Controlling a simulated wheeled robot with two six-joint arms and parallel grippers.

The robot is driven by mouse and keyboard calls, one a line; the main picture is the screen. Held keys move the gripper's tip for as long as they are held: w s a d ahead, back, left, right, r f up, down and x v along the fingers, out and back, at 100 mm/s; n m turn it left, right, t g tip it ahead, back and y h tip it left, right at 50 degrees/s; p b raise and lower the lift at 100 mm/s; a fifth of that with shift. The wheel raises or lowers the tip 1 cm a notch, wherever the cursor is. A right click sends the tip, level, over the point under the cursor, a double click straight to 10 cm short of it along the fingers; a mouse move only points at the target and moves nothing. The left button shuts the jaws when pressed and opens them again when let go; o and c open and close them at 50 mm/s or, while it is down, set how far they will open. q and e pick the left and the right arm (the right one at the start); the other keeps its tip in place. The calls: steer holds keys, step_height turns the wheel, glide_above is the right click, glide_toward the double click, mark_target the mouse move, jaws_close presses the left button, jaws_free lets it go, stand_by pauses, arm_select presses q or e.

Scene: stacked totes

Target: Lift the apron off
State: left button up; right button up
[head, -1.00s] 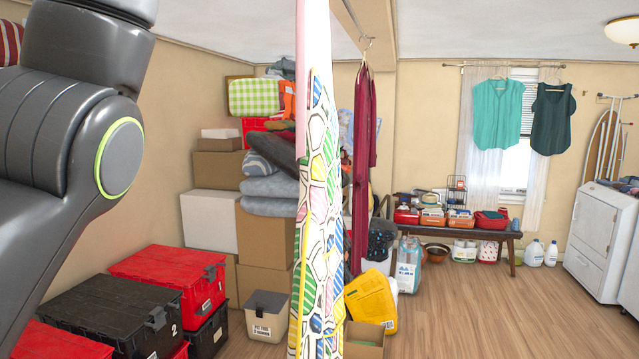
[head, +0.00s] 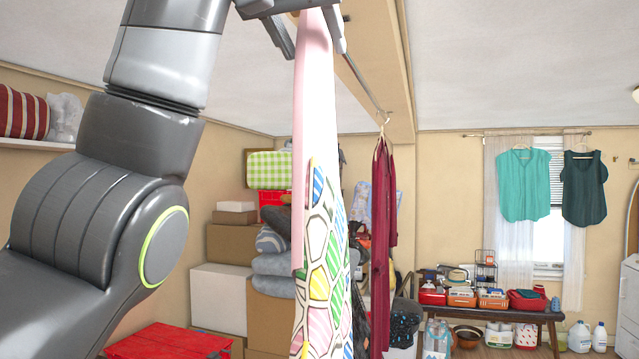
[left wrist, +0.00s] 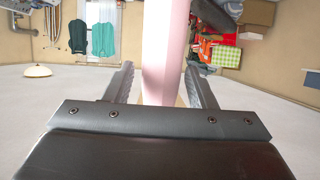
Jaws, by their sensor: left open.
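The apron (head: 322,230) hangs in the middle of the head view, a long narrow strip seen nearly edge-on. It is pink above, with a multicoloured patterned part below. Its top is hidden behind the gripper and its bottom is out of frame. My left gripper (head: 312,42) is at the top of the head view, its fingers on either side of the pink cloth. In the left wrist view the pink apron (left wrist: 163,45) passes between the open fingers of the left gripper (left wrist: 160,78), with a gap on each side. My right gripper is not in view.
A dark red garment (head: 383,220) hangs behind on the rail (head: 362,85) under a ceiling beam. Stacked boxes (head: 220,290) and folded cushions stand behind left. A bench (head: 490,313) with containers stands at the back, below two hanging tops.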

arm_select(q)
steer(key=p+x, duration=0.1)
steer(key=x, duration=0.3)
steer(key=shift+r, duration=0.1)
steer(key=shift+s, duration=0.1)
steer(key=shift+c, duration=1)
jaws_close()
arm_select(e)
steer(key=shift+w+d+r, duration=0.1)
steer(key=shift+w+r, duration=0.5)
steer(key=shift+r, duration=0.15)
